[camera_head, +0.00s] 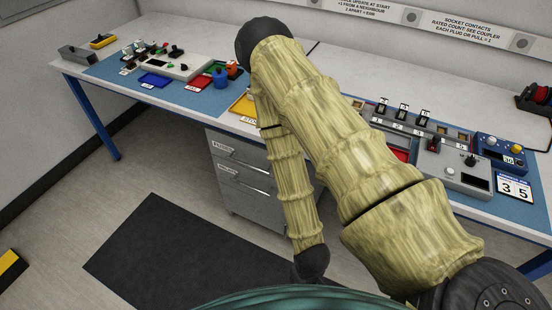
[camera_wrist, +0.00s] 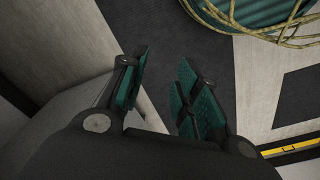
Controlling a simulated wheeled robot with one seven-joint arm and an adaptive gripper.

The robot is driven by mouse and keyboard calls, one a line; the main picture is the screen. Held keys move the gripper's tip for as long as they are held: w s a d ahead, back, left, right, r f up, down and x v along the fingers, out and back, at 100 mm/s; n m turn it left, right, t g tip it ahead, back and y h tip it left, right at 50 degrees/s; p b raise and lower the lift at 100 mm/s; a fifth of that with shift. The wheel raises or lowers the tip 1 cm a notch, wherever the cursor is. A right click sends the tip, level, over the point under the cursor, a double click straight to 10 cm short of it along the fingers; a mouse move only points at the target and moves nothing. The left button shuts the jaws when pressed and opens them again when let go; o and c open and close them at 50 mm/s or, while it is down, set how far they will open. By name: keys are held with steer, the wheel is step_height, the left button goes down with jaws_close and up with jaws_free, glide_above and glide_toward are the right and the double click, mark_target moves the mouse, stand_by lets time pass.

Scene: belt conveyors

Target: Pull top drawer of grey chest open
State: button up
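The grey chest (camera_head: 256,206) stands under the workbench in the head view, partly hidden behind my arm. Its top drawer (camera_head: 236,149) has a white label at the left and looks flush with the chest; its right end is hidden. A second labelled drawer (camera_head: 243,178) is below it. In the wrist view my gripper (camera_wrist: 161,82) is open, its teal-padded fingers apart with nothing clearly held. In the head view the fingers cannot be made out.
The workbench (camera_head: 190,98) above the chest carries a blue bin (camera_head: 155,80), a blue cup (camera_head: 220,78) and several control boxes. A dark mat (camera_head: 165,250) lies on open floor at the left. A blue bench leg (camera_head: 92,118) stands at the far left.

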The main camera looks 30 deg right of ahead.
steer(key=w+f+n+t+h+b, duration=0.25)
steer(key=w+f+b, duration=0.2)
steer(key=w, duration=0.85)
steer(key=n+t+h+b, duration=0.6)
steer(key=h+b, duration=0.4)
steer(key=b, duration=0.8)
glide_toward(247, 165)
steer(key=shift+m+t, duration=0.35)
steer(key=shift+m, duration=0.1)
steer(key=x, duration=0.3)
steer(key=b+x, duration=0.1)
steer(key=x, duration=0.3)
steer(key=f+x, duration=0.1)
steer(key=x, duration=0.2)
steer(key=shift+d+b, duration=0.1)
steer(key=shift+b, duration=0.2)
jaws_close()
